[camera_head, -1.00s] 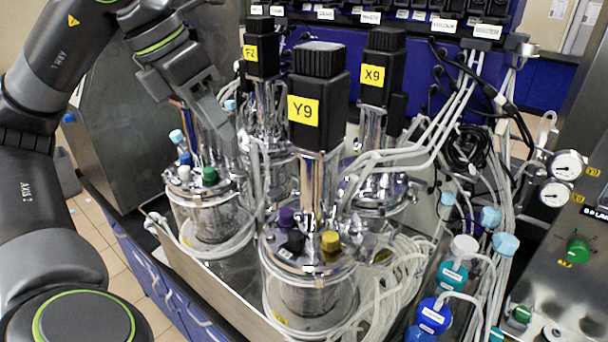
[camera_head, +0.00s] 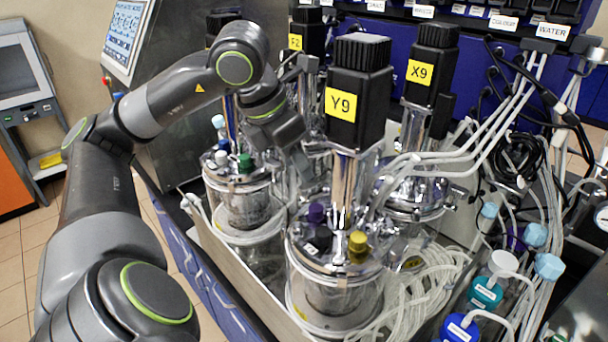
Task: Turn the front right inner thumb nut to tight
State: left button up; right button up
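The front right vessel (camera_head: 335,290) stands under the motor labelled Y9 (camera_head: 357,92). On its metal lid I see a purple knob (camera_head: 316,212) and a yellow knob (camera_head: 358,240). I cannot tell which part on the lid is the inner thumb nut. My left gripper (camera_head: 302,178) points down behind and left of the Y9 shaft, between the front vessels and above the lid's back left side. Its fingertips are small and partly lost among tubes and shiny metal, so its opening and any contact cannot be told. My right gripper is not in view.
The front left vessel (camera_head: 240,205), with green, blue and white caps, stands close under my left arm. The X9 motor (camera_head: 431,72) stands behind right. Looped clear tubes (camera_head: 425,285) and capped bottles (camera_head: 485,292) crowd the right side. A screen (camera_head: 127,30) is at upper left.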

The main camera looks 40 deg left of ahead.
aim_at(307, 185)
pick_arm(q)
jog(key=x, duration=0.3)
jog(key=shift+w+f+p, duration=0.1)
jog(key=shift+f+p, duration=0.1)
jog(key=shift+p, duration=0.15)
jog(key=shift+x, duration=0.75)
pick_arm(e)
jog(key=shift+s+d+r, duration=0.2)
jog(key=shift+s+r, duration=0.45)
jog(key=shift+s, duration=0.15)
pick_arm(q)
jog(key=shift+c, duration=0.3)
grip_shut()
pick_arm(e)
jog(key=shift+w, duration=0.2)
